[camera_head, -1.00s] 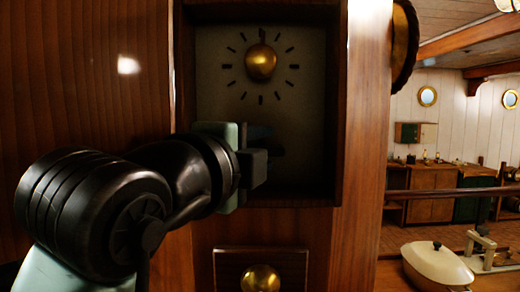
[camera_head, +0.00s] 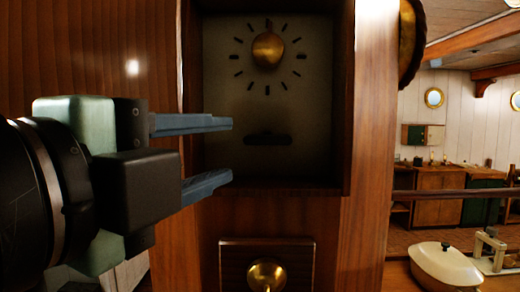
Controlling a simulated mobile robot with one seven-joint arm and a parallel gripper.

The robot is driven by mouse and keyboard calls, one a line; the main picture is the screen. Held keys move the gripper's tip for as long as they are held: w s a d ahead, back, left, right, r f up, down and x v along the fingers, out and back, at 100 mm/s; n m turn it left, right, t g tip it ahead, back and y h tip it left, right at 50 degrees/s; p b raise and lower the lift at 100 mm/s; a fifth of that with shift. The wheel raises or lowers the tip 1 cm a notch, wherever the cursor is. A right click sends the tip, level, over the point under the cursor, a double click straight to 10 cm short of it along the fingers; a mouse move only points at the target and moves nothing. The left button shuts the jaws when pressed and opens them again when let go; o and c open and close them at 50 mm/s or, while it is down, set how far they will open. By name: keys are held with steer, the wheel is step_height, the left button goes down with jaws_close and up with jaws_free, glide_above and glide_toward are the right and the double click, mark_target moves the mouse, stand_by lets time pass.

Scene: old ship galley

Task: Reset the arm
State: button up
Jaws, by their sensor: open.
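My gripper (camera_head: 232,149) is on the left of the camera_head view, with its two blue-grey fingers pointing right. The fingers are apart, and nothing is between them. They are in front of a recessed wooden cabinet panel. The pale panel (camera_head: 222,110) bears a round brass knob (camera_head: 267,49) with a ring of dark tick marks, and a dark slot (camera_head: 268,139) below it. The fingertips are left of the slot; I cannot tell whether they touch anything. Much of my arm lies outside the left edge.
A small drawer or door with a brass knob (camera_head: 266,275) is below the recess. The cabinet's wooden side post (camera_head: 369,150) stands to the right. Beyond it, a cream lidded pot (camera_head: 446,268) sits on a wooden counter. Low cabinets (camera_head: 440,190) line the far wall.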

steer(key=s+d+r+n+t+y, duration=0.1)
steer(key=n+t, duration=0.4)
steer(key=n, duration=0.6)
steer(key=s+d+r+n+t+y, duration=0.2)
steer(key=d+r+n+t+y, duration=0.1)
steer(key=n, duration=0.8)
steer(key=d+t+y, duration=0.1)
steer(key=t+y, duration=0.1)
steer(key=shift+s+n+t+y, duration=0.15)
steer(key=shift+n+t+y, duration=0.25)
